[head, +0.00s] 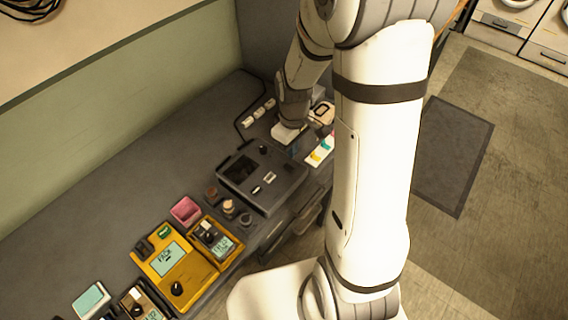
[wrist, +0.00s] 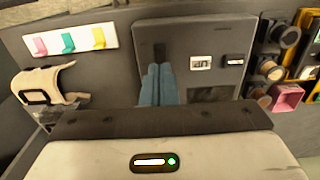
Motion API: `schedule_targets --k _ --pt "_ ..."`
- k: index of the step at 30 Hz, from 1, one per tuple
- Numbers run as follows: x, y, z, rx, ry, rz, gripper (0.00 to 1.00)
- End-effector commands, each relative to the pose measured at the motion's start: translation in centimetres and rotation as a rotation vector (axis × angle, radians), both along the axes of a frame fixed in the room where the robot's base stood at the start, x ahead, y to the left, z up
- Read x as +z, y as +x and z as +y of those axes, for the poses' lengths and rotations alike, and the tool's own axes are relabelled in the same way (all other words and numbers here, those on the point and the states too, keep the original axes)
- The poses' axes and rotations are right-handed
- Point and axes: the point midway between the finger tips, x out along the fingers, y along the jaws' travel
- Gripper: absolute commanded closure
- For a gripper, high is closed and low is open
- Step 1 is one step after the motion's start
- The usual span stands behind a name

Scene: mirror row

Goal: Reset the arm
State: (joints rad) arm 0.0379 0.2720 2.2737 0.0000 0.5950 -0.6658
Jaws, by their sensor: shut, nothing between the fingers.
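My gripper (wrist: 157,72) shows in the wrist view as two blue fingers pressed together, shut and empty. The fingers reach over a dark grey panel box (wrist: 213,38) with a dark slot, a small white label and a switch. In the head view the gripper (head: 294,149) is at the far right end of the box (head: 285,186), partly hidden. I cannot tell whether the fingertips touch the box. My arm hangs in from the top and blocks part of the bench.
A white strip with coloured hooks (wrist: 70,39) and a cream strap-like item (wrist: 44,84) are beside the box. A pink tray (head: 185,210), several knobs and a yellow meter (head: 177,265) are nearer on the bench (head: 120,170). The back of the bench is mostly clear.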

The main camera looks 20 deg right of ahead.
Motion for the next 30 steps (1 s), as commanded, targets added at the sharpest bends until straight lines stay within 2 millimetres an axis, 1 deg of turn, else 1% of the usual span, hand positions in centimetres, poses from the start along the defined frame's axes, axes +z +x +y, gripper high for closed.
schedule_targets --k 1,2,17,20,23,25,30 --pt "0.5 0.0 0.0 0.000 0.000 0.000 1.00" --pt "0.6 0.0 0.0 0.000 0.000 0.000 1.00" --pt "0.5 0.0 0.0 0.000 0.000 0.000 1.00" --pt "1.2 -0.2 0.1 -0.016 -0.001 -0.008 1.00" --pt "3.1 -0.9 0.2 -0.059 0.000 -0.034 1.00" --pt "5.1 -1.7 0.3 -0.110 0.001 -0.057 1.00" --pt "10.1 -4.8 0.7 -0.259 0.013 -0.125 1.00"
